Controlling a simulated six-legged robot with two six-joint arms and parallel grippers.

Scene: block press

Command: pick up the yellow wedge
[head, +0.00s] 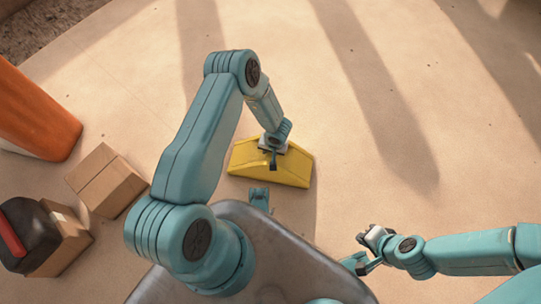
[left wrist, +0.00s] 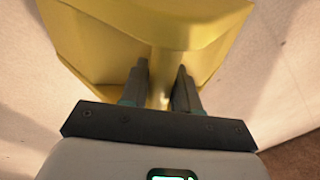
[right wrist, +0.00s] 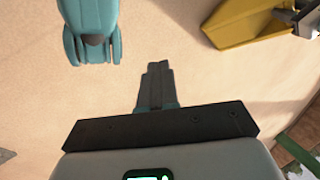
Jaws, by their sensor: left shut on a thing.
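The yellow wedge (head: 297,170) is in the middle of the head view, in front of my body. My left gripper (head: 272,158) reaches down onto it from above. In the left wrist view, the two fingers (left wrist: 160,88) are shut on a narrow upright rib of the yellow wedge (left wrist: 120,30), one finger on each side. I cannot tell whether the wedge touches the ground. My right gripper (head: 362,262) is to the lower right, apart from the wedge. Its fingers (right wrist: 155,88) are together and empty in the right wrist view, where the wedge (right wrist: 238,25) shows at the upper right.
Cardboard boxes (head: 105,180) and a dark case with a red handle (head: 28,230) lie at the left. An orange object (head: 35,115) stands at the left edge. The sandy ground (head: 350,120) behind and right of the wedge is clear, apart from shadows.

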